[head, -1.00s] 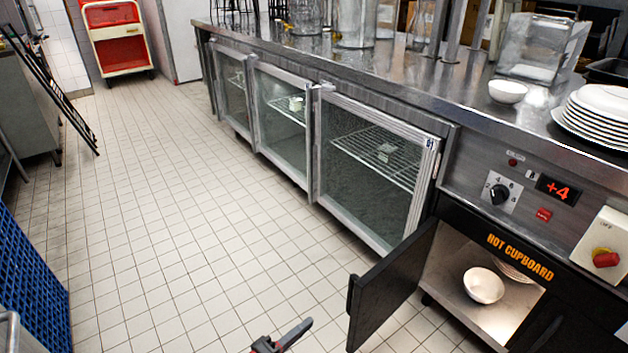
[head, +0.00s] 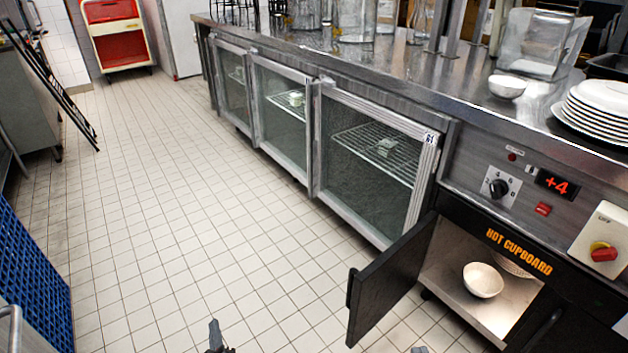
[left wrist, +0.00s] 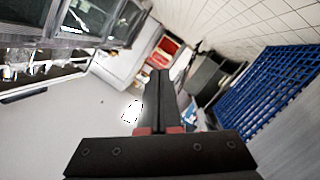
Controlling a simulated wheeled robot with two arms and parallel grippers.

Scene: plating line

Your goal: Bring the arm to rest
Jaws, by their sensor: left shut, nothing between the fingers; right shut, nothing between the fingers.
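My left gripper (head: 215,336) is at the bottom edge of the head view, left of centre, above the tiled floor. Its dark fingers point up in the picture and are closed together with nothing between them; they also show shut in the left wrist view (left wrist: 160,85). Only a small tip of my right gripper (head: 419,349) shows at the bottom edge, below the open cupboard door; it is shut and empty. Most of both arms is out of view. Neither gripper touches anything that I can see.
The black hot cupboard door (head: 390,285) stands open into the aisle at right. A white bowl (head: 483,280) sits inside. Another bowl (head: 507,86) and stacked plates (head: 600,105) stand on the counter. A blue grid (head: 32,280) is at far left. The floor (head: 180,200) is clear.

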